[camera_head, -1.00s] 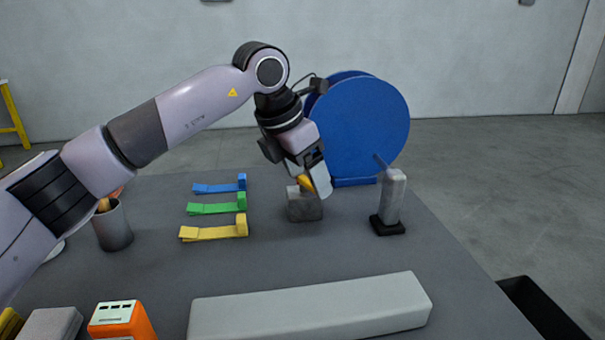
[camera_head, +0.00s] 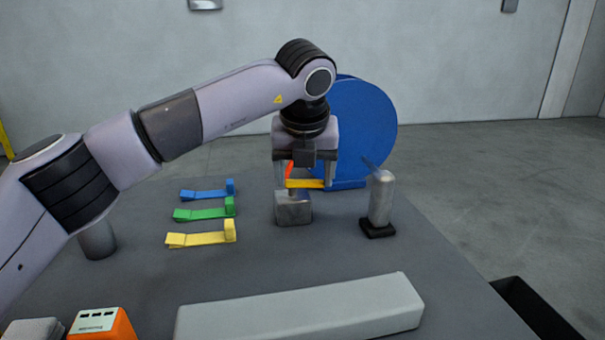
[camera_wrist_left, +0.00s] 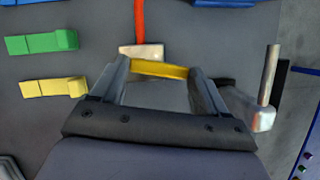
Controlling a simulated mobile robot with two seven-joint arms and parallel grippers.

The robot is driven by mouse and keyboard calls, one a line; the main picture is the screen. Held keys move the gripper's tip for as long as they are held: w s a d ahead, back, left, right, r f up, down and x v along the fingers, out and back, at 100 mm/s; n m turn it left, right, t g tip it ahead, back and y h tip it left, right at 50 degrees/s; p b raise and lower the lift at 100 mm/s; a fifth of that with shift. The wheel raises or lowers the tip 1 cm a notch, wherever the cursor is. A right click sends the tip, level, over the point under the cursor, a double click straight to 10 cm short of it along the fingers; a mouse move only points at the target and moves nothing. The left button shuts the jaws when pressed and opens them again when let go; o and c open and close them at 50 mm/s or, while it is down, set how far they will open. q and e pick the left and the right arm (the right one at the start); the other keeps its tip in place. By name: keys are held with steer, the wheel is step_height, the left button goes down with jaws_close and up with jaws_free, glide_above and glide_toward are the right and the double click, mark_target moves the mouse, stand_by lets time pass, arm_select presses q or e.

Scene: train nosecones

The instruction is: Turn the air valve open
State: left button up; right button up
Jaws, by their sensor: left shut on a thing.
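A grey metal block (camera_head: 293,209) stands on the table, and it also shows in the wrist view (camera_wrist_left: 141,52). My left gripper (camera_head: 306,184) is above it, pointing down. Its fingers are set wide and shut on a yellow handle (camera_wrist_left: 160,70) that spans between the fingertips. In the head view the yellow handle (camera_head: 305,183) sits just above the block. A red bar (camera_wrist_left: 139,20) runs up from the block in the wrist view. How handle, bar and block join is partly hidden. My right gripper is not in view.
A grey post (camera_head: 381,198) with a thin blue-grey lever stands close right on a black base. A big blue disc (camera_head: 365,125) is behind. Blue (camera_head: 205,193), green (camera_head: 203,212) and yellow (camera_head: 200,238) pieces lie left. A long grey block (camera_head: 300,310) lies in front.

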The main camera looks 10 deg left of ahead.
arm_select(q)
steer(key=shift+w+d+n+y, duration=0.15)
steer(key=shift+n+y, duration=0.1)
steer(key=shift+n, duration=0.35)
steer(key=shift+w+a+n+y, duration=0.1)
steer(key=shift+n+y, duration=0.15)
steer(key=shift+n, duration=0.35)
steer(key=o, duration=1.1)
steer(key=shift+c, duration=0.2)
steer(key=shift+g, duration=0.3)
steer(key=shift+r, duration=0.1)
steer(key=v, duration=0.7)
steer(key=shift+s, duration=0.15)
